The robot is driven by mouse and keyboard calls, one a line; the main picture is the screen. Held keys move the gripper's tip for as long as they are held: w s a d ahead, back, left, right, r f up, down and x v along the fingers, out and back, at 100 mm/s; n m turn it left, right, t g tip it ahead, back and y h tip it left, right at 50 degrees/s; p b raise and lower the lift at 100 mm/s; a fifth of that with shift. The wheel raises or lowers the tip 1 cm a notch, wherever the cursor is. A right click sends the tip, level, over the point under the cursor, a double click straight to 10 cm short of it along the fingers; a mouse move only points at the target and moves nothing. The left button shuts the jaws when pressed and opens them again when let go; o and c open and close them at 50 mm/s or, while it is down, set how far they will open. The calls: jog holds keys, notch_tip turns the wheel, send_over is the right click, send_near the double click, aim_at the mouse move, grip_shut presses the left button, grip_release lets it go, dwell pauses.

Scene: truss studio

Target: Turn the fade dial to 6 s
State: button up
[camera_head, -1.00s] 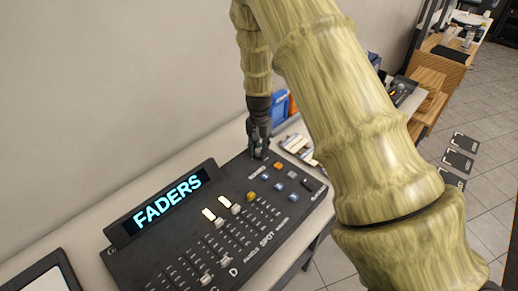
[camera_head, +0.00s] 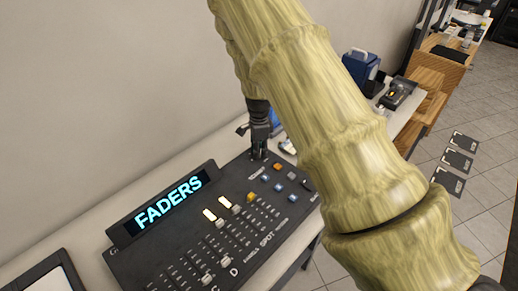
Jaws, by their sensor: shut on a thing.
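The black lighting console (camera_head: 160,268) lies on the long table, with a lit screen (camera_head: 168,205) reading "FADERS". My gripper (camera_head: 258,155) points down at the console's far right corner. It is shut on a small dark knob there, which looks like the fade dial. The fingers hide most of the dial, and I cannot read its pointer or any scale marks. My own arm crosses the middle and right of the view.
Faders, small keys and coloured buttons, such as an orange button (camera_head: 278,166), cover the console near my gripper. A blue case (camera_head: 360,68) and a small dark device (camera_head: 398,94) stand farther along. A tablet-like panel (camera_head: 42,283) lies at lower left.

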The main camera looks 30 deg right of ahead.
jog(key=shift+w+d+r+m, duration=0.1)
jog(key=shift+r+m, duration=0.05)
jog(key=shift+m, duration=0.35)
jog(key=shift+w+r+m, duration=0.1)
jog(key=shift+m, duration=0.4)
jog(key=o, duration=1)
jog(key=shift+o, duration=0.3)
jog(key=shift+s+f, duration=0.1)
notch_tip(320, 180, up, 12)
jog(key=shift+f, duration=0.1)
